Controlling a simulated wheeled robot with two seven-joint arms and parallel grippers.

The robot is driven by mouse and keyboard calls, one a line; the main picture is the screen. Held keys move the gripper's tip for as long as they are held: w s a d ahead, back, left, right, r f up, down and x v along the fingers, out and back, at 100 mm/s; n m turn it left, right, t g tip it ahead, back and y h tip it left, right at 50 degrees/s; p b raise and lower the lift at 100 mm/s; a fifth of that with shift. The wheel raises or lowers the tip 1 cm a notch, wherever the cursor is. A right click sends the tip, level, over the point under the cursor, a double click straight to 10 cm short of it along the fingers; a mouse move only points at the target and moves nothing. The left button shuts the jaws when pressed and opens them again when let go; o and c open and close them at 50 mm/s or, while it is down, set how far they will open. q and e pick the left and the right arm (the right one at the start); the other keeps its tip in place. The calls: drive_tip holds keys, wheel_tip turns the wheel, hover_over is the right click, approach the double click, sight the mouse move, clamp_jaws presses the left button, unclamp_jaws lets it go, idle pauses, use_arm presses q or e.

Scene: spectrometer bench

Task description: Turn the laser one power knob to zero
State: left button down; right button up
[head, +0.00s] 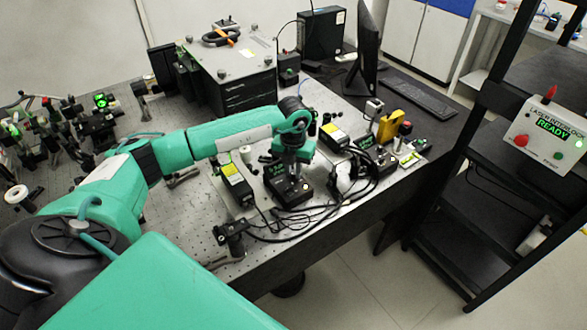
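My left arm reaches in from the left over the optical table, and my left gripper (290,174) points down at a black control box (291,195) with a green display. The fingertips are small and dark against the box, so I cannot tell whether they are open or shut, or touch a knob. The knob beneath them is hidden. A second, similar black box with a green display (377,163) stands to the right. I cannot read which box is laser one. My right gripper is not in view.
A laser head with a yellow label (237,182) lies left of the box, another (336,137) behind right. Black cables (290,228) loop in front. A yellow object (390,125) stands at the right. An interlock panel (546,132) reading READY hangs on the rack.

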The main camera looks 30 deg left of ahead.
use_arm(q)
drive_tip(key=shift+n, duration=0.4)
drive_tip(key=shift+b, duration=0.4)
drive_tip(key=n+b, duration=0.1)
drive_tip(key=n, duration=0.1)
drive_tip(key=shift+n, duration=0.3)
drive_tip(key=n+b, duration=0.1)
drive_tip(key=n, duration=0.2)
drive_tip(key=shift+n, duration=0.8)
drive_tip(key=c, duration=1.3)
unclamp_jaws()
drive_tip(key=shift+c, duration=0.2)
